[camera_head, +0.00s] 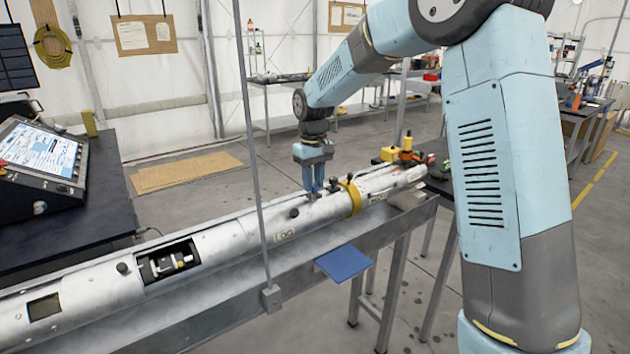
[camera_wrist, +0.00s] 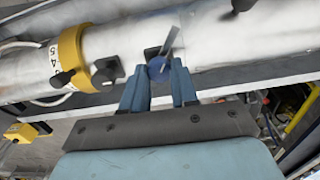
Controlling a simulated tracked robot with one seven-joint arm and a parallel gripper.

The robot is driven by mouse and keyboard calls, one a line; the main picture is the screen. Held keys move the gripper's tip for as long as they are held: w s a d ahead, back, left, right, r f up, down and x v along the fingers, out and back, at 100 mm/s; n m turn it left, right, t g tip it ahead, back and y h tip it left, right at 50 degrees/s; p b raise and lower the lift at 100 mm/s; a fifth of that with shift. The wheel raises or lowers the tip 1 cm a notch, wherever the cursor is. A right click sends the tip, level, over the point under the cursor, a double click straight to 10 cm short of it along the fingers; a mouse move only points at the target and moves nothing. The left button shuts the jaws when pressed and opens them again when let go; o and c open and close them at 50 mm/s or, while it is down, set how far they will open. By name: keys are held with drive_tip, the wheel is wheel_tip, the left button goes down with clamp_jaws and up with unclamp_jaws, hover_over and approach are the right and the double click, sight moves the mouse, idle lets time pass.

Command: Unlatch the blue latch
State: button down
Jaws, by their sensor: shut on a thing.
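The blue latch (camera_wrist: 157,68) shows in the wrist view as a small round blue piece on the side of the long silver tube (camera_wrist: 220,35). A thin grey lever (camera_wrist: 169,40) stands out beside it. My gripper (camera_wrist: 158,78) has one finger on each side of the blue latch and is shut on it. The fingers partly hide its lower edge. In the head view my gripper (camera_head: 313,188) points down at the silver tube (camera_head: 235,238), left of a yellow ring. The latch is too small to make out there.
A yellow ring (camera_head: 352,197) clamps the tube, with dark knobs near it. The tube lies in a metal trough on legs. A blue plate (camera_head: 343,262) juts from the trough's front. A thin upright post (camera_head: 256,150) stands before the tube. A console (camera_head: 42,160) is at left.

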sight(314, 184)
drive_tip(key=n, duration=0.3)
drive_tip(key=shift+w+d+n, duration=0.1)
drive_tip(key=shift+d+n, duration=0.05)
drive_tip(key=shift+n, duration=0.15)
drive_tip(key=shift+r+n, duration=0.1)
drive_tip(key=shift+n, duration=1.5)
drive_tip(key=shift+d, duration=0.1)
drive_tip(key=c, duration=1.1)
unclamp_jaws()
drive_tip(key=shift+o, duration=1.2)
wheel_tip(314, 184, up, 14)
drive_tip(key=shift+f, duration=0.2)
